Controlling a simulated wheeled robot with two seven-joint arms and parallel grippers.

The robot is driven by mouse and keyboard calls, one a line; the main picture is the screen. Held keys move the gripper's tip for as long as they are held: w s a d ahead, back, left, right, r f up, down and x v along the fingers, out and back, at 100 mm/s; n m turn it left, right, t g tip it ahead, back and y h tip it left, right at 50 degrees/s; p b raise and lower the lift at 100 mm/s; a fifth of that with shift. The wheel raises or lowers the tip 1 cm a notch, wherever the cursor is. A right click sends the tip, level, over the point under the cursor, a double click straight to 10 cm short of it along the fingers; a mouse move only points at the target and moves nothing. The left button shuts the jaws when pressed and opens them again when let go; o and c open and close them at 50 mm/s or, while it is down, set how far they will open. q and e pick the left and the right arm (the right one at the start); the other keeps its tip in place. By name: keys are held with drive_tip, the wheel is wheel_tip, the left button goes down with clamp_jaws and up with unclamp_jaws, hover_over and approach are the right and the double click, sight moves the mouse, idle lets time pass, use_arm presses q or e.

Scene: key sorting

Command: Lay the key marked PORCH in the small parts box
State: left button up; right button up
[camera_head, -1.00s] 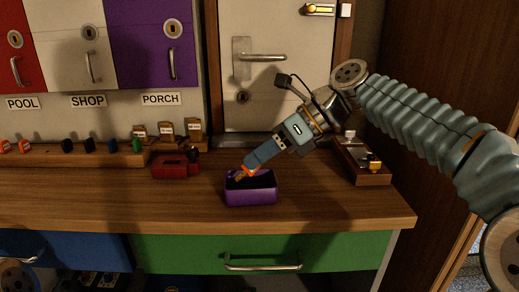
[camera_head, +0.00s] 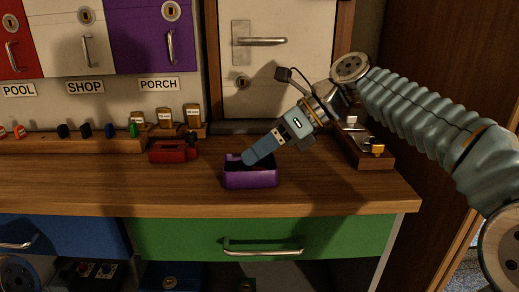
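A small purple open box (camera_head: 250,180) stands on the wooden worktop near its front edge; I take it for the small parts box, though no label on it is readable. My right gripper (camera_head: 250,158) points down and left, with its blue-grey fingertips at the box's opening. From this side the fingers overlap, so their gap is hidden. No key shows at the fingertips or in the dark inside of the box. A PORCH label (camera_head: 158,84) is on the wall below a purple cabinet door (camera_head: 150,36). My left gripper is out of view.
A red object with a black end (camera_head: 173,151) lies left of the box. Behind it a wooden rack (camera_head: 75,145) holds several coloured key heads and small tagged blocks. A wooden tray (camera_head: 372,160) stands at the right. The worktop's front left is clear.

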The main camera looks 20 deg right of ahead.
drive_tip(key=p+v, duration=0.3)
drive_tip(key=v, duration=1)
drive_tip(key=shift+d+r+p, duration=0.25)
drive_tip(key=shift+p, duration=0.05)
drive_tip(key=shift+s, duration=0.1)
